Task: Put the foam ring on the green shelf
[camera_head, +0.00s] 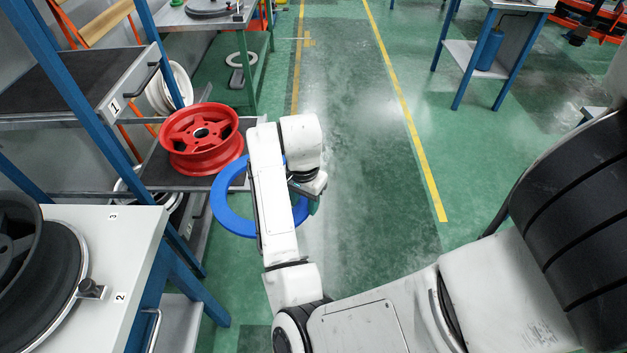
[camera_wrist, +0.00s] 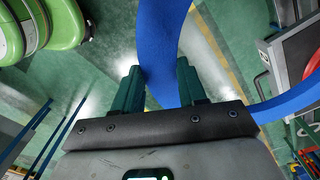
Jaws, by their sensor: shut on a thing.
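The foam ring is a wide flat blue ring (camera_head: 233,214), held out above the floor beside the shelving, partly hidden by my white arm. In the wrist view, a curved band of the blue ring (camera_wrist: 163,35) passes between the two dark green fingers. My gripper (camera_wrist: 160,85) is shut on the ring's rim. In the head view my gripper (camera_head: 310,190) is mostly hidden behind the wrist.
A red wheel rim (camera_head: 201,138) sits on a dark rack shelf just behind the ring. Blue rack posts (camera_head: 75,90) and a white workbench (camera_head: 130,235) with a dark wheel stand at left. A blue-legged table (camera_head: 478,58) stands at upper right. The central floor is clear.

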